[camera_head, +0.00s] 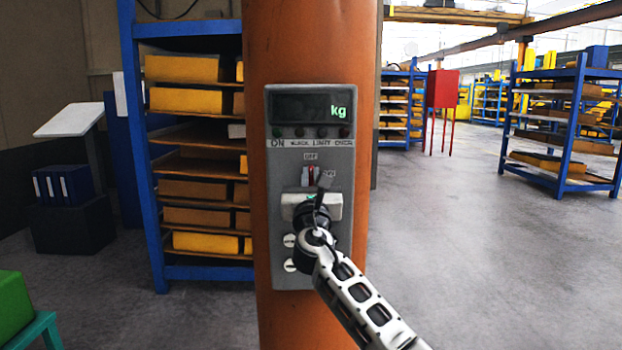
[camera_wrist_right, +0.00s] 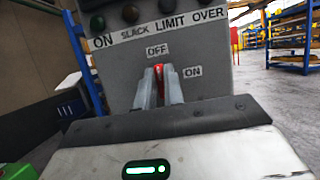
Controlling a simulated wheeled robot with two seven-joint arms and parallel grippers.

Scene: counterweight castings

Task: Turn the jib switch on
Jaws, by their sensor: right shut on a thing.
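The jib switch is a small red lever (camera_head: 311,173) on the grey control box (camera_head: 340,247), which is fixed to an orange column. It also shows as a red lever (camera_wrist_right: 160,74) in the right wrist view, upright below the OFF label (camera_wrist_right: 157,50). The ON label (camera_wrist_right: 193,72) is to its right. My right gripper (camera_head: 312,180) is at the box, its fingers (camera_wrist_right: 161,82) closed on either side of the lever. The gripper body hides the part of the box below the switch. My left gripper is not in view.
The box has a display (camera_head: 311,108) reading "kg" in green, above a row of small lamps. The orange column (camera_head: 270,40) stands before a blue rack (camera_head: 140,140) of yellow and brown blocks.

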